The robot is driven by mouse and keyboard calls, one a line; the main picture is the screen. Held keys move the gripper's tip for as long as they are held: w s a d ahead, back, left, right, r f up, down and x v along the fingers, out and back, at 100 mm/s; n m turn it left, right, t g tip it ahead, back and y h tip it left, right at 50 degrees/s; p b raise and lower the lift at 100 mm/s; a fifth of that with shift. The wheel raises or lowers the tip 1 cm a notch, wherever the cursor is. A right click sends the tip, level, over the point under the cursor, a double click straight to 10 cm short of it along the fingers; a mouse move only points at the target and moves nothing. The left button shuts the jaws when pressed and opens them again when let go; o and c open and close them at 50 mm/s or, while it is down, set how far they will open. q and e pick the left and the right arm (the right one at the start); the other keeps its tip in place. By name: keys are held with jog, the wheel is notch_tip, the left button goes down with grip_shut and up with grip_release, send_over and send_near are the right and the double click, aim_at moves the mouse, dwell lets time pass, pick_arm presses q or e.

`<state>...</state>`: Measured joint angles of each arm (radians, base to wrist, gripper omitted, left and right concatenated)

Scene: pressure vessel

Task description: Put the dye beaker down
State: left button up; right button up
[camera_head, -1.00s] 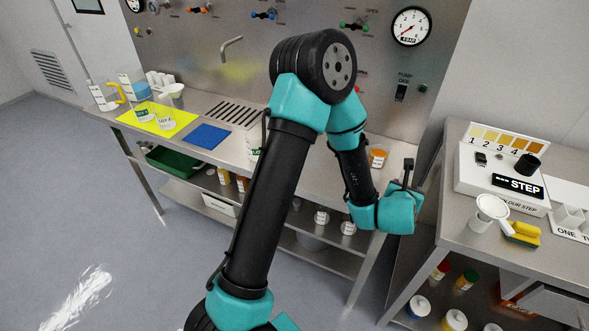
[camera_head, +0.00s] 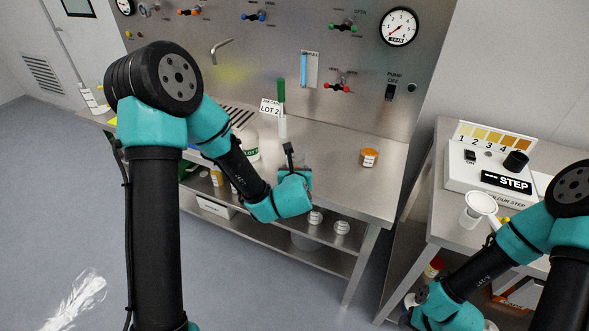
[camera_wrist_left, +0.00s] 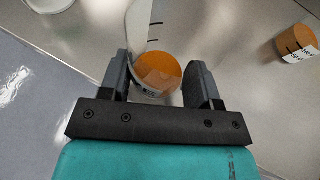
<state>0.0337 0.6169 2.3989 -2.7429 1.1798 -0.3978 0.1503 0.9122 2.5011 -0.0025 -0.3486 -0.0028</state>
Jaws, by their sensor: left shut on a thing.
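The dye beaker (camera_wrist_left: 157,72) is a clear vessel with orange liquid. In the left wrist view it stands between the two dark fingers of my left gripper (camera_wrist_left: 159,82), which is shut on it. In the head view my left gripper (camera_head: 290,158) is over the front of the steel bench (camera_head: 340,185), and the beaker is mostly hidden there by my wrist. I cannot tell whether its base touches the bench top. My right arm shows at the lower right of the head view, but its fingers are out of sight.
An orange-topped labelled jar (camera_head: 369,157) stands to the right on the bench; it also shows in the left wrist view (camera_wrist_left: 297,43). A LOT 2 card (camera_head: 270,107) is behind my gripper. A white funnel-like cup (camera_head: 480,207) stands on the right table. Bench space beside the jar is clear.

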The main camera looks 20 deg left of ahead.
pick_arm(q)
jog(key=shift+w+d+r, duration=0.1)
jog(key=shift+w, duration=0.05)
jog(key=shift+w+r+n+g+y, duration=0.15)
jog(key=shift+w+n+g+y, duration=0.2)
jog(key=shift+n+y, duration=0.35)
jog(key=shift+w+d+r+n+g+y, duration=0.15)
jog(key=shift+n+g+y, duration=0.1)
jog(key=shift+n+y, duration=0.2)
jog(key=shift+w+r+n+g+y, duration=0.1)
jog(key=shift+w+n+g+y, duration=0.1)
jog(key=shift+n+y, duration=0.25)
jog(key=shift+d+r+n+g+y, duration=0.15)
jog(key=shift+n+g+y, duration=0.2)
jog(key=shift+n+y, duration=0.15)
jog(key=shift+d+r+n+g+y, duration=0.1)
jog(key=shift+n+g+y, duration=0.25)
jog(key=shift+n+y, duration=0.15)
jog(key=shift+s+d+r+n+g+y, duration=0.1)
jog(key=shift+s+d+n+g+y, duration=0.15)
jog(key=shift+n+g+y, duration=0.2)
jog(key=shift+s+d+r+n+g+y, duration=0.1)
jog(key=shift+s+d+n+g+y, duration=0.05)
jog(key=shift+s+n+g+y, duration=0.3)
jog(key=s+d+n+g+y, duration=0.2)
jog(key=s+d+n+g, duration=0.3)
jog(key=s+n+g, duration=0.1)
jog(key=shift+s+r+n+g, duration=0.3)
jog(key=shift+s+r+g, duration=0.1)
jog(key=shift+s, duration=0.45)
